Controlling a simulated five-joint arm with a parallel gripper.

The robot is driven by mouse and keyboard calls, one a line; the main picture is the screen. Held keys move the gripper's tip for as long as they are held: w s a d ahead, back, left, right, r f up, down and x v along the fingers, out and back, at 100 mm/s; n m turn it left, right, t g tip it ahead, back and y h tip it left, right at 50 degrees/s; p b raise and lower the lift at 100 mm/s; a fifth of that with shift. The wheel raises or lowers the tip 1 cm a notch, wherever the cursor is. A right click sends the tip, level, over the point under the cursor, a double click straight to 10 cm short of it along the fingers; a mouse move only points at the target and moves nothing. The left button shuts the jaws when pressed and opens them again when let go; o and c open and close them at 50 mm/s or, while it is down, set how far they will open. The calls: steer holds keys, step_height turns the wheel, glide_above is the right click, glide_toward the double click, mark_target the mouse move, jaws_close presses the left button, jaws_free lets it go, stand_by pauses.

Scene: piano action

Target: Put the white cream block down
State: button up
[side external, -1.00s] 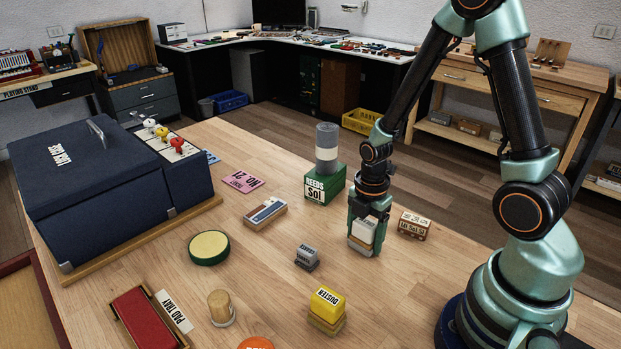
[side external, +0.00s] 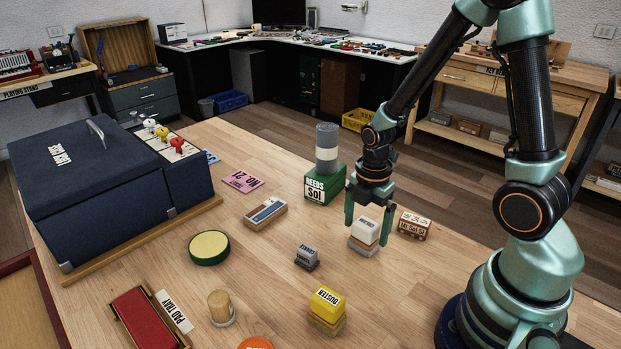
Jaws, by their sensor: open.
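The white cream block (side external: 365,230) has a white top part with dark lettering and a tan lower part. It sits upright on the wooden table (side external: 270,271), right of centre. My gripper (side external: 367,219) is open above it, with one finger to the left and one to the right of its top. The block's top and front show between and below the fingers. I cannot tell whether either finger touches it.
A green box labelled NEEDS Sol (side external: 325,186) with a grey cylinder stands behind left.

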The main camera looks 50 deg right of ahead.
mark_target(366, 223)
step_height(366, 223, up, 9)
steer(key=shift+r, duration=0.1)
steer(key=a+r+m+t, duration=0.2)
steer(key=r+m, duration=0.4)
steer(key=m, duration=0.3)
steer(key=s+a+r+m+t, duration=0.1)
steer(key=a+r+m+t, duration=0.2)
steer(key=r+m, duration=0.3)
steer(key=m, duration=0.3)
steer(key=shift+s+a+t, duration=0.25)
steer(key=shift+t, duration=0.05)
